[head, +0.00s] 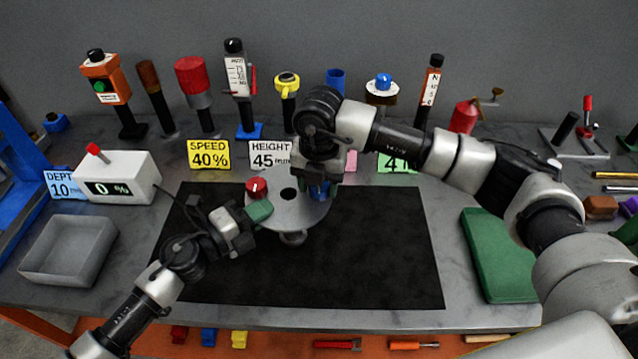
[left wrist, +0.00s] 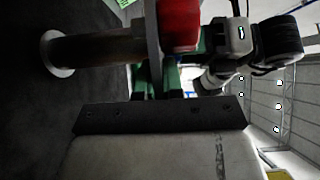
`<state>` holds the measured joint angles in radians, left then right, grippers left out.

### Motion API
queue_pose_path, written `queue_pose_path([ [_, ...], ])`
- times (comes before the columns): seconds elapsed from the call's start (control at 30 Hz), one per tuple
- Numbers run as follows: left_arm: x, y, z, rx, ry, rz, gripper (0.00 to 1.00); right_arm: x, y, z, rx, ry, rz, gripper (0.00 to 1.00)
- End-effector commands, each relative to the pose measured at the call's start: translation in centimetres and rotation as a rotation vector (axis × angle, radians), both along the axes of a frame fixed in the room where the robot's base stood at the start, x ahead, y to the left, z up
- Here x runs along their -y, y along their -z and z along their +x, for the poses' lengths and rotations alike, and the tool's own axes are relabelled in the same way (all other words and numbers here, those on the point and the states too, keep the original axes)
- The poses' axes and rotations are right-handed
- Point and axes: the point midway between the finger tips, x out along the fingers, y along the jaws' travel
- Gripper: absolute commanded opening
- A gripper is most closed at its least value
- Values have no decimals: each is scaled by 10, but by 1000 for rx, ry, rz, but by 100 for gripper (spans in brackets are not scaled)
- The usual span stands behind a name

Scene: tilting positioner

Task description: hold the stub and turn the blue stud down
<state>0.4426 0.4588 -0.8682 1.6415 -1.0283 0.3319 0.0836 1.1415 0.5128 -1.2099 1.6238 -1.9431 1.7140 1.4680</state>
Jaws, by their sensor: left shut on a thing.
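The round grey plate (head: 290,214) of the positioner stands on a post over the black mat. A red stud (head: 257,187) rises from its left side, and the plate has a dark hole near its middle. The blue stud (head: 320,192) is at the plate's right side, partly covered by my right gripper (head: 318,178), which points down over it; its finger gap is hidden. My left gripper (head: 258,211) is shut at the plate's left edge, its green fingers hiding the stub between them. The left wrist view shows these fingers (left wrist: 160,80) at the plate's edge beside the red stud (left wrist: 180,25).
A white box with a 0 % display (head: 115,178) and a grey tray (head: 68,250) stand at left. Several upright tools and sign cards line the back. A green pad (head: 497,255) lies at right. The front of the black mat (head: 330,275) is clear.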

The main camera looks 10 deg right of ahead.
Motion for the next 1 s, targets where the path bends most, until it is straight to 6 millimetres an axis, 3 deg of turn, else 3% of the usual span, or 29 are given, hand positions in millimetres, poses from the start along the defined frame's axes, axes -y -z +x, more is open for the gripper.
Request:
queue_pose_path([
  [0.13,-1,4,-1,-7,-1,6,0,0,1,-1,-2,-1,-1,70],
  [0.47,-1,4,-1,-9,0,5,0,0,-2,-1,-4,-3,-1,70],
  [0.57,-1,4,-1,-9,0,5,0,0,-14,-1,-3,-3,-2,70],
  [1.0,-1,4,-1,-10,0,3,0,1,-100,-1,0,-2,-1,70],
])
